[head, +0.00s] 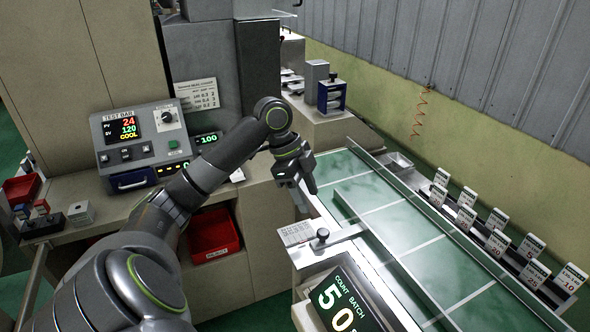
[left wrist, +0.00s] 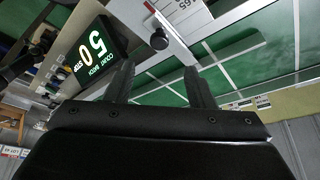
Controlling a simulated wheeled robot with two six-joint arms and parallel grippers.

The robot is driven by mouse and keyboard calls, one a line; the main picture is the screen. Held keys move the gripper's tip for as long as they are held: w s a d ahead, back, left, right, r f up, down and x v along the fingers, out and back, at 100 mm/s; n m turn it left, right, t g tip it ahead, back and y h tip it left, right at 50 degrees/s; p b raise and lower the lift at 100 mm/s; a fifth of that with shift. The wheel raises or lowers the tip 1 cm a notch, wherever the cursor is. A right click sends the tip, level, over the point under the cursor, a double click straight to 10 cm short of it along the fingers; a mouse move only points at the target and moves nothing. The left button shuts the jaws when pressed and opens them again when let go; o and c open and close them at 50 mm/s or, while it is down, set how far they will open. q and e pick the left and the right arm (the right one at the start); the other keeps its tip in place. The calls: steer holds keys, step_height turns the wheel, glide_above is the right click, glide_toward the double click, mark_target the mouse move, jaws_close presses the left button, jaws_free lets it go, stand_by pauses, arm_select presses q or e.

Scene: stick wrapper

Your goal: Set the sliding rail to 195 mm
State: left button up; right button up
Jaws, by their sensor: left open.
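The sliding rail (head: 385,240) seems to be the long green strip with a pale edge running along the tiled green table. A dark round knob (head: 322,234) stands on a metal plate at the table's near left edge; it also shows in the left wrist view (left wrist: 159,41). A white scale card (head: 296,232) lies beside the knob; part of it, with "165" readable, shows in the left wrist view (left wrist: 184,12). My left gripper (head: 308,200) is open and empty above the table's left edge, behind the knob and apart from it. My right gripper is out of view.
A display reading 50 (head: 340,306) stands in front of the knob. Several numbered white cards (head: 497,243) stand along the right side. A control box (head: 140,143) and a red bin (head: 213,236) are at the left. The green table (head: 462,270) is clear.

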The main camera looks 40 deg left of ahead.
arm_select(q)
steer(key=v, duration=0.7)
steer(key=shift+b, duration=0.45)
